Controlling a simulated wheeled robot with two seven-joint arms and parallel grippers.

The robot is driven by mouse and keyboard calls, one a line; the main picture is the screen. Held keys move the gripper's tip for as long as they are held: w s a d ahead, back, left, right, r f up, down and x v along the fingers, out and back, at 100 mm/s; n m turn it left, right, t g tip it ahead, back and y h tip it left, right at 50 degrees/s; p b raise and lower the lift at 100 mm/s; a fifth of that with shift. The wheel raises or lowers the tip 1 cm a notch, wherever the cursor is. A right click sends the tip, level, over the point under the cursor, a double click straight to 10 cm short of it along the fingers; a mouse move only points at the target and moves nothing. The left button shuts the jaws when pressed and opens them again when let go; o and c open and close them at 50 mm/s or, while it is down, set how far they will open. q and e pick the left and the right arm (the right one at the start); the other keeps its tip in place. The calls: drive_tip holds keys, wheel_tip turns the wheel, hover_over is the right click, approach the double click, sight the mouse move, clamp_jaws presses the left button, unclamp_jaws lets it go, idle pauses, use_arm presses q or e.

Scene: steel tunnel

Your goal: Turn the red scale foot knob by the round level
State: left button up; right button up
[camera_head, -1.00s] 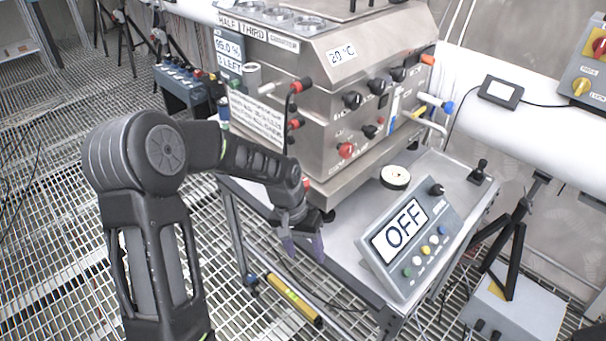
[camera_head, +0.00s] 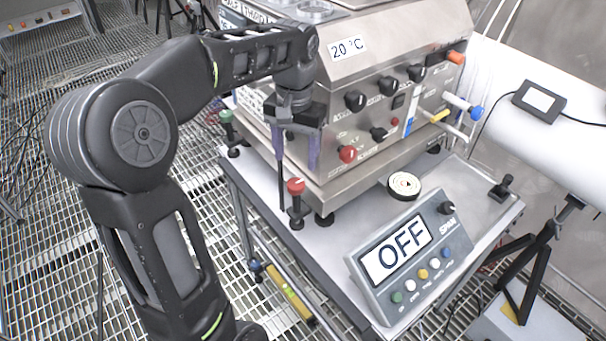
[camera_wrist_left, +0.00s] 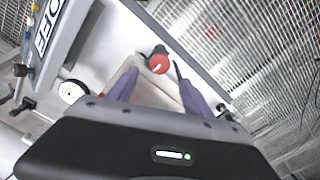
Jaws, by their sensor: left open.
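The red foot knob (camera_head: 296,186) stands on a dark post at the front corner of the scale platform. In the left wrist view the red knob (camera_wrist_left: 159,63) shows from above, with a pale mark on its top. My left gripper (camera_head: 297,160) points down just above it, fingers apart and empty. In the wrist view the gripper (camera_wrist_left: 158,82) has its purple fingers to either side of the knob's line; contact is not visible. The round level (camera_head: 404,185), a pale disc with a dark rim, lies on the cart top to the right. My right gripper is not in view.
A steel machine with knobs (camera_head: 400,60) rises close behind the gripper. A display box reading OFF (camera_head: 410,255) stands at the front right. A green foot knob (camera_head: 226,117) is at the back left. The cart top (camera_head: 330,240) is bare before the red knob.

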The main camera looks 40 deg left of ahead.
sight(297, 182)
use_arm(q)
drive_tip(key=shift+s, duration=0.15)
drive_tip(key=shift+w+f, duration=0.2)
drive_tip(key=shift+f, duration=0.1)
wheel_tip(297, 182, down, 7)
drive_tip(key=shift+f+p, duration=0.2)
drive_tip(key=shift+p, duration=0.2)
drive_tip(key=shift+c, duration=0.3)
clamp_jaws()
